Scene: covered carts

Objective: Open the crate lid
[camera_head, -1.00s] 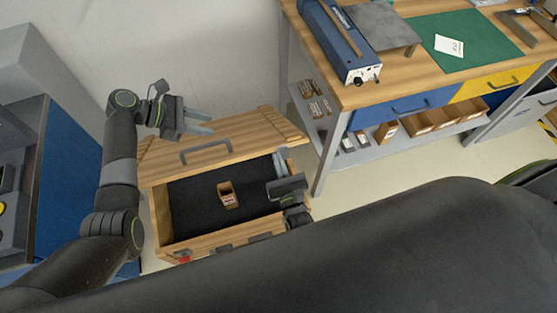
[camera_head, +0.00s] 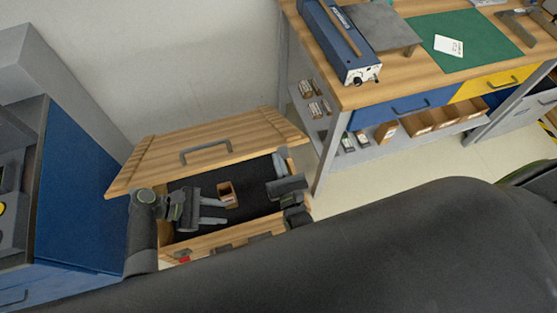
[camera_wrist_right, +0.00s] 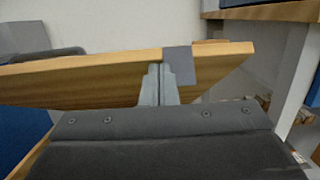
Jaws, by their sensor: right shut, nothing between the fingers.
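The wooden crate (camera_head: 220,240) stands on the floor in the head view, with a dark interior and a small brown box (camera_head: 226,188) inside. Its wooden lid (camera_head: 245,134) is raised and tilted at the back, with a grey handle (camera_head: 206,152). My left gripper (camera_head: 226,211) is open and empty over the crate's opening, in front of the lid. My right gripper (camera_head: 280,164) is at the crate's right end near the lid. In the right wrist view, its shut fingers (camera_wrist_right: 158,84) are at the lid's edge (camera_wrist_right: 100,80), beside a grey metal plate (camera_wrist_right: 178,66).
A workbench (camera_head: 395,90) with a blue device (camera_head: 342,42), a green mat (camera_head: 463,40) and drawers stands at the right. A blue and grey cabinet (camera_head: 75,190) is at the left. A pale wall (camera_head: 180,60) is behind the crate.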

